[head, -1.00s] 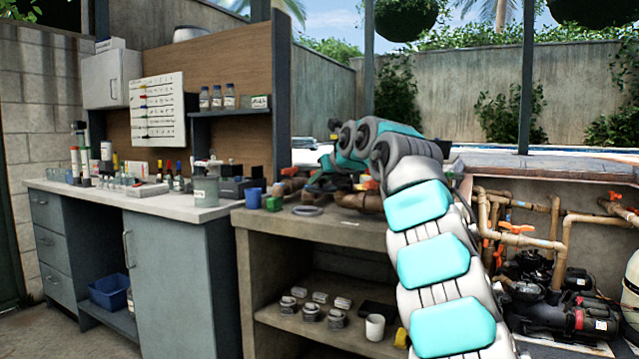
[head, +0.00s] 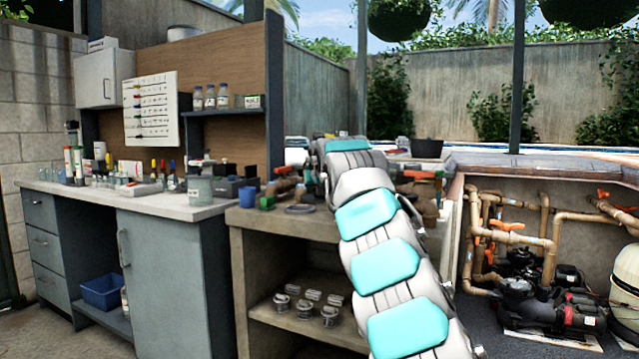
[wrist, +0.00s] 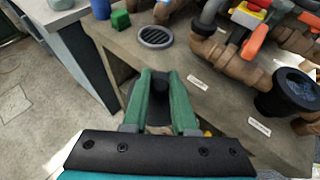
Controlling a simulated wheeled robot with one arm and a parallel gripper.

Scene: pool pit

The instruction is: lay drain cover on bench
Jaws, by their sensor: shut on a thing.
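A round grey slotted grate, which looks like a drain cover (wrist: 156,37), lies flat on the bench (wrist: 232,98) near its front edge. In the head view this cover (head: 300,209) lies on the bench (head: 285,225) just left of my arm. My gripper (wrist: 160,82) points at the bench front edge, nearer to me than the grate and apart from it. Its green fingers are shut on a dark object (wrist: 160,92), mostly hidden between them; I cannot tell what it is. In the head view my arm hides the gripper.
A blue cup (wrist: 101,8) and a green block (wrist: 120,19) stand left of the grate. Brown pipes with a red-handled valve (wrist: 255,40) and a dark round-mouthed fitting (wrist: 287,90) crowd the right. Bare bench with small labels lies between.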

